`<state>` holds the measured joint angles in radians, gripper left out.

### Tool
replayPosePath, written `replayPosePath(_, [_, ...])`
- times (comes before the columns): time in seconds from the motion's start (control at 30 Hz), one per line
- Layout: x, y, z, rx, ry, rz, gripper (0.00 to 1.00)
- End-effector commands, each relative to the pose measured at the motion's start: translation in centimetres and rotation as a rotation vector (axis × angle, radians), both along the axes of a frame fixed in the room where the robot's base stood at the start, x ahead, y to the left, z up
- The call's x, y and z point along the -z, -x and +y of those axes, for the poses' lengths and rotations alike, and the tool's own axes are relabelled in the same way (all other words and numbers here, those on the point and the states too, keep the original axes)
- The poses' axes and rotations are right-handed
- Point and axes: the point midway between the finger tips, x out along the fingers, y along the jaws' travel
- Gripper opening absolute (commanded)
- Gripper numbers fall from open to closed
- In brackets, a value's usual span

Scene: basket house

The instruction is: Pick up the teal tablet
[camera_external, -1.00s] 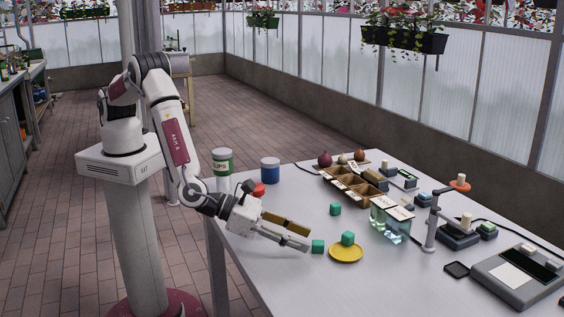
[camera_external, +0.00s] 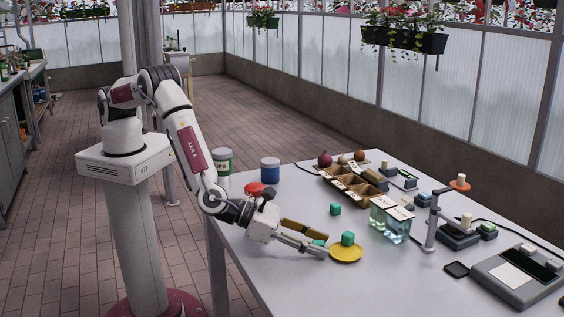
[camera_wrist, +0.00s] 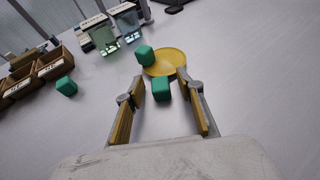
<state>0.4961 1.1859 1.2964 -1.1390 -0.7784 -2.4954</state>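Three similar teal blocks are in view; I cannot tell which one the task calls the tablet. One teal block (camera_wrist: 162,89) lies on the table between the open fingers of my gripper (camera_wrist: 161,90), near their tips. In the external view it is mostly hidden behind a finger of my gripper (camera_external: 326,246). A second teal block (camera_external: 347,238) sits on a yellow plate (camera_external: 346,254), just beyond the fingertips. A third teal block (camera_external: 335,209) stands alone on the table farther back. My gripper is low over the table, with nothing held.
A wooden divided tray (camera_external: 352,184), clear containers with blue-green contents (camera_external: 390,224) and a grey stand (camera_external: 431,225) are beyond the plate. A green-labelled jar (camera_external: 222,163), a blue jar (camera_external: 270,170) and a red object (camera_external: 256,189) stand near my arm.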

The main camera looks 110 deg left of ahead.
Motion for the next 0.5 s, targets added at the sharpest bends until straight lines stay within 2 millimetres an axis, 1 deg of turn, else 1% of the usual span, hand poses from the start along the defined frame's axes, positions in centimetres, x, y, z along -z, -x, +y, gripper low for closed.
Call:
replayPosePath(0.17, [-0.02,0.01,-0.01,0.0,0.0,0.0,0.38])
replayPosePath(0.2, [-0.03,0.01,-0.01,0.0,0.0,0.0,0.32])
replayPosePath(0.27, [-0.02,0.01,-0.01,0.0,0.0,0.0,0.17])
replayPosePath(0.3, [-0.03,0.02,-0.01,0.0,0.0,0.0,0.06])
replayPosePath(0.43, [-0.02,0.02,-0.02,0.0,0.0,0.0,0.05])
replayPosePath(0.47, [-0.04,0.01,-0.01,0.0,0.0,0.0,0.03])
replayPosePath(0.5, [-0.04,0.01,-0.01,0.0,0.0,0.0,0.03])
